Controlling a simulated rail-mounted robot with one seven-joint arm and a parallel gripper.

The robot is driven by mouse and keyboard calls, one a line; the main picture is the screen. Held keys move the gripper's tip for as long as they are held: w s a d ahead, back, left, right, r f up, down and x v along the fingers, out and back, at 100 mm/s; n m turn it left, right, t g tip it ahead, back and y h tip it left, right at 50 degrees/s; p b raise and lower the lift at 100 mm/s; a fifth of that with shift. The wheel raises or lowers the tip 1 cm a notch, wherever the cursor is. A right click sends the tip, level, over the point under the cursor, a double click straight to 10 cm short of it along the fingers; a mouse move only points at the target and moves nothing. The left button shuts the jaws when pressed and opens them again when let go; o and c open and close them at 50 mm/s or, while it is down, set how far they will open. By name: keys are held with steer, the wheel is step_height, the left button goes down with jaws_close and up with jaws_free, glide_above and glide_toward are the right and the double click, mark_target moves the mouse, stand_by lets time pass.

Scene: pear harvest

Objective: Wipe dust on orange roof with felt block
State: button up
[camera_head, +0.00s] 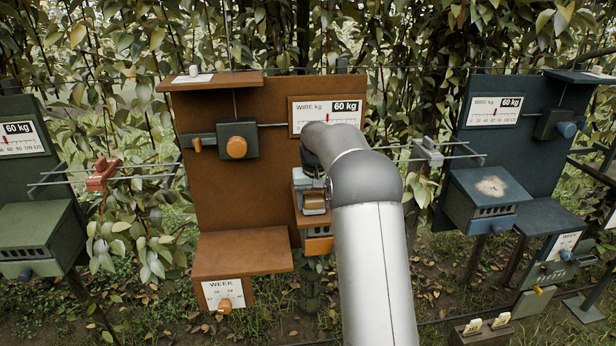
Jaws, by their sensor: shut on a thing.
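The orange-brown station stands in the middle, and its box with the orange roof (299,217) is low on the right side of the board, mostly covered by my arm. My gripper (312,190) is over this roof, shut on the felt block (314,207), a small tan-grey piece at the roof's surface. I cannot tell whether the block touches the roof. No dust shows on the visible part of this roof; the rest is hidden behind my gripper and arm.
A blue station on the right has a box roof (490,187) with a pale dust patch. A green station (38,225) stands at the left. A red clip (103,174) and a grey clip (428,152) sit on rails. An orange-brown shelf (242,251) juts out left of my gripper.

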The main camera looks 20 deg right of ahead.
steer(key=r+p, duration=0.2)
steer(key=r, duration=0.1)
steer(key=shift+d+r, duration=0.2)
steer(key=shift+r, duration=0.1)
steer(key=shift+r+p, duration=1.6)
steer(key=shift+r, duration=0.5)
